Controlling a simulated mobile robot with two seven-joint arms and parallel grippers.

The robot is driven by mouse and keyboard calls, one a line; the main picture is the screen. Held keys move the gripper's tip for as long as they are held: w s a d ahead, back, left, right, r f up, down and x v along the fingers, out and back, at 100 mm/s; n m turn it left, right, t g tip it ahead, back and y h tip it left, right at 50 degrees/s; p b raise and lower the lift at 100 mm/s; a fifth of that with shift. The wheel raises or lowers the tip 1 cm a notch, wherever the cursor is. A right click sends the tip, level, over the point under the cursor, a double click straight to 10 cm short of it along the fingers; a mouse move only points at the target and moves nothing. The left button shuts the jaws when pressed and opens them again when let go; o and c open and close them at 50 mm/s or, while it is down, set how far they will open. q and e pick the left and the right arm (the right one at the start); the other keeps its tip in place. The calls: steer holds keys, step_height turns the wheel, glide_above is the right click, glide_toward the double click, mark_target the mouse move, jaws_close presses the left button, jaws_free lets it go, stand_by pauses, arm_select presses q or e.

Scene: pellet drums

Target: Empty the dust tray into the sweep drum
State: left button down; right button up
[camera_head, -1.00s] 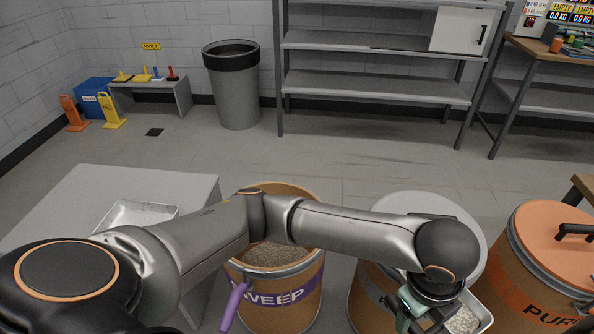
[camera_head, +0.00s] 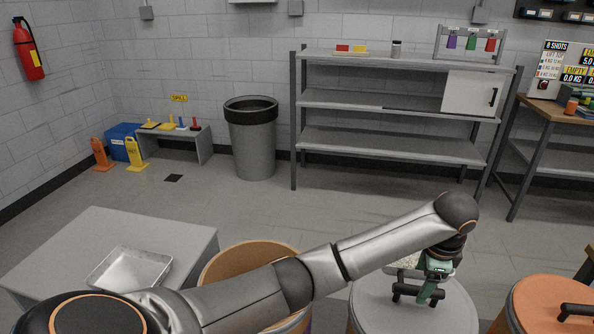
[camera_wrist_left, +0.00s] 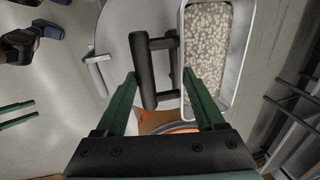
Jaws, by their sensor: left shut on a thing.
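My left gripper (camera_head: 436,283) is shut on the black handle of the dust tray (camera_head: 403,262), over the pale drum lid at the right. In the left wrist view the dust tray (camera_wrist_left: 240,55) is a metal pan holding pale pellets. Its black handle (camera_wrist_left: 147,72) lies between the green fingers (camera_wrist_left: 163,92). The sweep drum (camera_head: 235,262) is brown and open-topped; my left arm crosses in front and hides its label and most of its inside. Two green fingers, apart and empty, at the left edge of that view look like my right gripper (camera_wrist_left: 18,112).
An empty metal tray (camera_head: 130,269) lies on the grey table (camera_head: 185,228) at left. The pale-lidded drum (camera_head: 375,312) stands between the sweep drum and an orange-lidded drum (camera_head: 545,300). A bin (camera_head: 253,150) and shelves (camera_head: 400,144) stand behind, with clear floor in front.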

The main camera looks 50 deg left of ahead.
arm_select(q)
steer(key=a+f+n, duration=0.1)
steer(key=a+n, duration=0.1)
steer(key=a, duration=0.2)
steer(key=a+f+n, duration=0.1)
steer(key=a, duration=0.3)
steer(key=w+a+f+n+p, duration=0.1)
steer(key=a+f+n, duration=0.1)
steer(key=a, duration=0.1)
steer(key=shift+w+a+f+n+g+y, duration=0.1)
steer(key=shift+a+n+g+y, duration=0.2)
steer(key=shift+a+g+y, duration=0.1)
steer(key=s+a+f+n, duration=0.3)
steer(key=a+f, duration=0.1)
steer(key=a, duration=0.3)
steer(key=shift+a+f+n+g+p, duration=0.3)
steer(key=shift+f+p, duration=0.05)
steer(key=shift+p, duration=0.05)
arm_select(e)
step_height(320, 180, up, 2)
steer(key=shift+r, duration=0.1)
